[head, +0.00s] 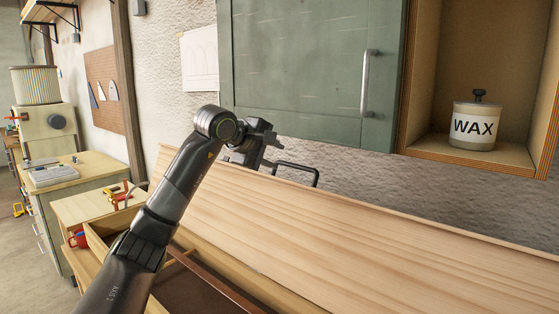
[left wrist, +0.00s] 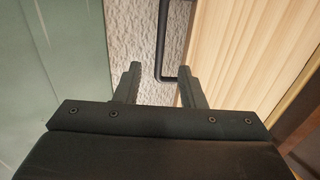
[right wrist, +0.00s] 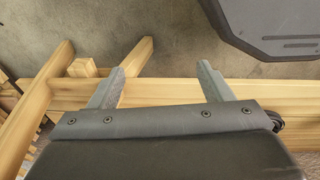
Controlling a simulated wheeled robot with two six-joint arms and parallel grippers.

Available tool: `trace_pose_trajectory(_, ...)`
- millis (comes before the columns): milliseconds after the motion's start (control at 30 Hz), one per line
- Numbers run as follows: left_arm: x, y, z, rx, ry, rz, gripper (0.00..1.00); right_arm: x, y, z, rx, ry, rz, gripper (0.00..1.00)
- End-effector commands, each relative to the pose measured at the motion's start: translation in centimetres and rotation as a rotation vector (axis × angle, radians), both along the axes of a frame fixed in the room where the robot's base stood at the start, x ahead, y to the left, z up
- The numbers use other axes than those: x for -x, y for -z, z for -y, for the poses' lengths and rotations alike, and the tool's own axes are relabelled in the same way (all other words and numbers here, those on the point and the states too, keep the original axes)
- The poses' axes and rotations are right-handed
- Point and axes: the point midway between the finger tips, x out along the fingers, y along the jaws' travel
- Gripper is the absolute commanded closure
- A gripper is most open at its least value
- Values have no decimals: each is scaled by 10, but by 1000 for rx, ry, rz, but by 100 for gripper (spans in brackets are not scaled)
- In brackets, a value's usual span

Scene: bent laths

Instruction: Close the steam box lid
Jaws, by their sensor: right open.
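The steam box lid (head: 370,230) is a long pale wooden board, raised and tilted back above the open box (head: 268,291). Its black bar handle (head: 318,175) stands at the upper edge; the handle also shows in the left wrist view (left wrist: 162,45). My left gripper (head: 279,152) is open beside the handle's left end. In the left wrist view (left wrist: 160,72) the handle's bar lies between the fingertips, with a gap on each side. My right gripper (right wrist: 161,72) is open and empty above wooden beams, outside the head view. My left arm hides part of the box.
A green cabinet (head: 300,70) with a metal pull hangs on the wall close above my left gripper. A wax jar (head: 474,126) stands in the open shelf at right. A side table (head: 85,208) with tools stands at left. Wooden beams (right wrist: 250,94) lie below my right gripper.

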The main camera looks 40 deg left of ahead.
Motion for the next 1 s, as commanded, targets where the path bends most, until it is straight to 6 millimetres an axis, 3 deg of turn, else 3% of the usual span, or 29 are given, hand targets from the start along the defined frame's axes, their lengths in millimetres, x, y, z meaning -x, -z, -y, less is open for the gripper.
trace_pose_trajectory(100, -11, 6, 2, 6, 2, -2, 64, 27, -1, -1, -1, 8, -37, 27)
trace_pose_trajectory(267, -32, 18, 5, 8, 4, -3, 64, 48, -2, -1, -2, 14, -68, 27)
trace_pose_trajectory(367, -45, 25, 6, 9, 3, -2, 64, 45, -3, -1, -2, 13, -63, 27)
trace_pose_trajectory(633, -77, 43, 8, 5, 4, -2, 64, 13, -16, -1, -1, 4, -16, 27)
trace_pose_trajectory(1000, -96, 55, 9, 5, 2, 0, 64, 27, -20, -1, -1, 8, -36, 27)
